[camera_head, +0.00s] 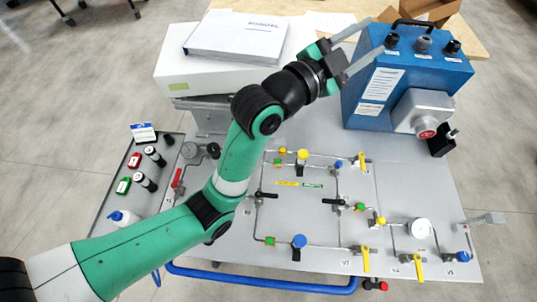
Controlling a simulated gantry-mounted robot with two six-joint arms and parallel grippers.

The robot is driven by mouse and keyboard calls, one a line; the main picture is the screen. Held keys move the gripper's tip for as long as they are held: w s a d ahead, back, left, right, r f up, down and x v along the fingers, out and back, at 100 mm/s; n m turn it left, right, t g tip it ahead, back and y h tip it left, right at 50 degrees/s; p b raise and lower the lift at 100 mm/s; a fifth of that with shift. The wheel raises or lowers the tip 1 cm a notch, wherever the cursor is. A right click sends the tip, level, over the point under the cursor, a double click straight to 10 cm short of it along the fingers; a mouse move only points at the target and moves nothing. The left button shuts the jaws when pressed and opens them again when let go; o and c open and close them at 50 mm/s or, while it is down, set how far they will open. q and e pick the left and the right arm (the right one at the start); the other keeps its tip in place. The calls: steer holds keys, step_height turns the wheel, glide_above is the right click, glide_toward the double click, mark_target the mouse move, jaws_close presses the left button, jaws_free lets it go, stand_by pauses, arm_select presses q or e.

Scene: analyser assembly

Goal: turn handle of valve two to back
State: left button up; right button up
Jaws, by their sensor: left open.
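A grey valve panel (320,225) carries pipes and several valves. There is a red lever handle (177,178) at left, a black lever handle (266,195) left of centre and another black lever handle (334,202) right of it. Yellow lever handles stand at the upper right (362,160), front middle (365,258) and front right (418,268). Small labels sit by the valves; I cannot tell which marks valve two. My left gripper (377,36) is open and empty, raised above the back of the panel beside the blue box, apart from every handle. My right gripper is out of view.
A blue box (430,75) with knobs and a red button stands at back right. A white machine (175,75) with a binder (238,38) on top is at back left. A tray (115,195) with bottles lies left. My left arm covers the panel's left part.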

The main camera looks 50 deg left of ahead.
arm_select(q)
steer(key=w+a+f+m+g+p, duration=0.1)
steer(key=w+f+g+p, duration=0.1)
steer(key=f+p, duration=0.15)
steer(key=w+a+f+g+p, duration=0.1)
steer(key=w+f+g+p, duration=0.1)
steer(key=f, duration=0.3)
arm_select(e)
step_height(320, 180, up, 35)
steer(key=p, duration=2.8)
arm_select(q)
steer(key=g+b, duration=0.1)
steer(key=g, duration=1.1)
glide_above(269, 195)
steer(key=s+a, duration=0.4)
step_height(269, 195, down, 22)
steer(key=shift+g+h, duration=0.3)
steer(key=b+x, duration=1)
steer(key=shift+w+f, duration=0.15)
steer(key=shift+w, duration=0.05)
steer(key=shift+w+d+f+b, duration=0.2)
steer(key=shift+f+b, duration=0.15)
steer(key=shift+b, duration=0.1)
steer(key=shift+r, duration=0.15)
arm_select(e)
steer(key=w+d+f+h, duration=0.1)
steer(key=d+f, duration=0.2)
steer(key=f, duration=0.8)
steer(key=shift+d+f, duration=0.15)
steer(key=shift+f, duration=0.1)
